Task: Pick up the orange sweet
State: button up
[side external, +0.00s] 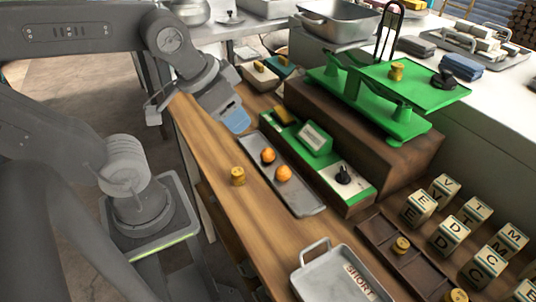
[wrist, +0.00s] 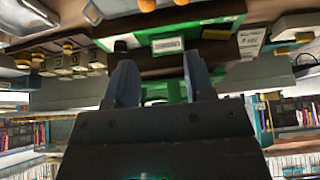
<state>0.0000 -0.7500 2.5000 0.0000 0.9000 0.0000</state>
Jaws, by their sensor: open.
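Two round orange sweets lie on a long grey metal tray (side external: 306,207) on the wooden bench, the far sweet (side external: 268,155) and the near sweet (side external: 284,173), a short gap apart. In the wrist view they show at the top edge, one sweet (wrist: 147,5) partly cut off. My gripper (side external: 236,118) has blue-grey fingers and hangs above the bench, just beyond the tray's far end. In the wrist view my gripper (wrist: 158,82) has its fingers apart with nothing between them.
A brass weight (side external: 238,176) stands left of the tray. A green device (side external: 315,139) with a black knob and a green balance scale (side external: 402,120) stand right of it. A tray labelled SHORT (side external: 318,284) and letter blocks (side external: 454,232) are nearer the camera.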

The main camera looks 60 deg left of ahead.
jog(key=m+g, duration=0.4)
jog(key=g, duration=0.2)
send_over(268, 149)
notch_tip(268, 149, down, 4)
jog(key=f, duration=0.7)
jog(key=shift+s+d+f, duration=0.1)
jog(key=shift+s+f, duration=0.1)
jog(key=shift+f, duration=0.1)
jog(key=shift+w+f, duration=0.15)
jog(key=shift+f, duration=2.7)
jog(key=shift+c, duration=0.4)
jog(key=c, duration=0.6)
